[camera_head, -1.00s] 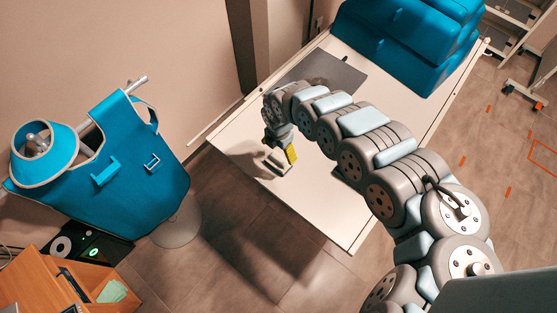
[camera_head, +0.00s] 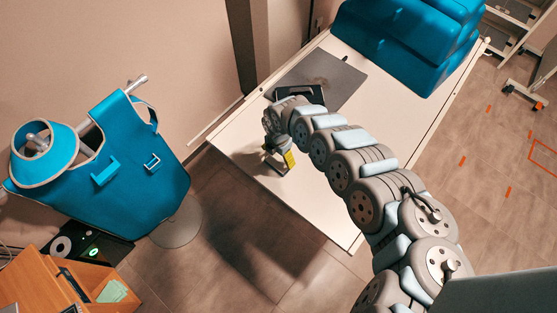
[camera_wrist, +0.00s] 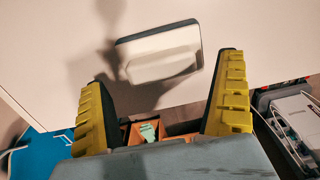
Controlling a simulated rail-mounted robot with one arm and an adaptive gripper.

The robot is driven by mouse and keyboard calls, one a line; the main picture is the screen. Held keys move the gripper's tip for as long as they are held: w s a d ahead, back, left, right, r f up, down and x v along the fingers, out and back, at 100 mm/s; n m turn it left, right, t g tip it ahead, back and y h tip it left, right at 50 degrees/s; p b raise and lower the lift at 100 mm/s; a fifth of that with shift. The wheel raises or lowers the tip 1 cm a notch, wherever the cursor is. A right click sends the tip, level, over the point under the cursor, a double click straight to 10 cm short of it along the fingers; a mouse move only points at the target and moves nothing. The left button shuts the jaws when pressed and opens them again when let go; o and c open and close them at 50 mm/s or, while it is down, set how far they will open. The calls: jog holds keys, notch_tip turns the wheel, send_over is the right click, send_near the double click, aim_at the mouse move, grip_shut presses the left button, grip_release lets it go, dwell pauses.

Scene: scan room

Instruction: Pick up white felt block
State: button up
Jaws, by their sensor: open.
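The white felt block (camera_wrist: 160,52) shows in the wrist view as a pale block with a dark edge, lying on the white table top (camera_head: 245,140). It is slightly tilted in the picture and lies ahead of and between my fingertips, apart from both. My gripper (camera_wrist: 163,72) is open and empty, with its two yellow ribbed fingers apart. In the head view my gripper (camera_head: 277,162) hangs low over the table's near left part. I cannot clearly tell the block from the gripper there.
A grey mat (camera_head: 340,80) and a dark flat object (camera_head: 312,94) lie further back on the table. Blue cushions (camera_head: 405,40) fill its far end. A blue apron on a stand (camera_head: 130,155) and an orange cabinet (camera_head: 65,275) stand to the left, off the table.

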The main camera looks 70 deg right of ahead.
aim_at(276, 162)
jog(key=shift+a+f, duration=0.1)
jog(key=shift+f, duration=0.75)
jog(key=shift+s+f, duration=0.1)
jog(key=shift+f, duration=0.4)
jog(key=c, duration=1.1)
